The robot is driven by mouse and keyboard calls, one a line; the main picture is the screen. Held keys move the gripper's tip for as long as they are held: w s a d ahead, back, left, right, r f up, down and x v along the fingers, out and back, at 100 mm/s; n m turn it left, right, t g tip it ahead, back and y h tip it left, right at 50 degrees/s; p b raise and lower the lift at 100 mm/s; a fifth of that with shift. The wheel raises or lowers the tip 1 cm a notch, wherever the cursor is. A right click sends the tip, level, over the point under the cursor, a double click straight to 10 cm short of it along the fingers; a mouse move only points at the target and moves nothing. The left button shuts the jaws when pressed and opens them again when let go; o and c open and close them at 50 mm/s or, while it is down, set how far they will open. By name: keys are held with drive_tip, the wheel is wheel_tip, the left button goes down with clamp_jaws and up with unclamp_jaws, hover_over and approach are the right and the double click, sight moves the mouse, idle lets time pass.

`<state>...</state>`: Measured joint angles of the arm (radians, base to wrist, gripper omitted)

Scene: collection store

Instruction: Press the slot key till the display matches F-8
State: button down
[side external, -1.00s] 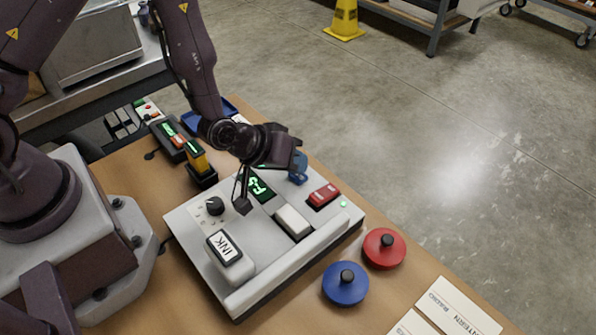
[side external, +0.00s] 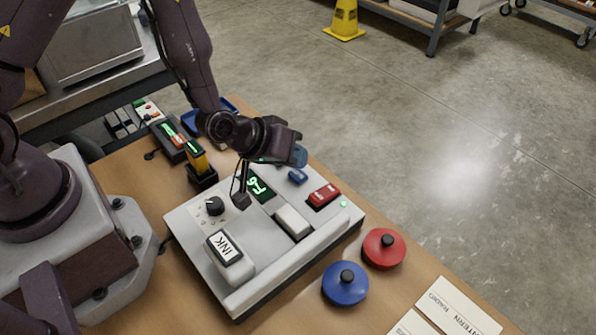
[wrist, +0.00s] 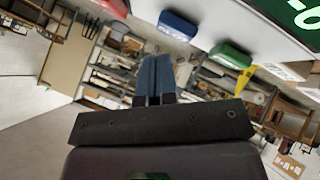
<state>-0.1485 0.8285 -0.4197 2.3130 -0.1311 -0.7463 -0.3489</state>
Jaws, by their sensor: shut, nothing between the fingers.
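A pale console (side external: 270,270) stands on the table. Its dark display (side external: 259,188) shows green characters that appear upside down in the side view and look like F-6. The wrist view shows the end of the display (wrist: 302,12) reading "-6". A blue key (side external: 297,177) sits on the far part of the console and also shows in the wrist view (wrist: 178,26); its lettering is too small to read. My gripper (side external: 300,156) is shut and empty, its blue fingertips just above the blue key, seemingly apart from it. The fingers also show in the wrist view (wrist: 155,62).
The console also carries a red key (side external: 323,195), a white key (side external: 292,221), a black knob (side external: 214,206) and an INK block (side external: 225,247). A green key (wrist: 230,55) shows in the wrist view. Red (side external: 384,248) and blue (side external: 346,283) knobbed discs lie beside it.

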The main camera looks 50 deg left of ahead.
sight(296, 172)
drive_tip(key=shift+r, duration=2.55)
idle(0.8)
wheel_tip(296, 172, up, 4)
drive_tip(key=shift+f, duration=0.1)
idle(0.4)
drive_tip(key=shift+f, duration=4.45)
drive_tip(key=shift+f, duration=0.15)
drive_tip(key=shift+f, duration=0.25)
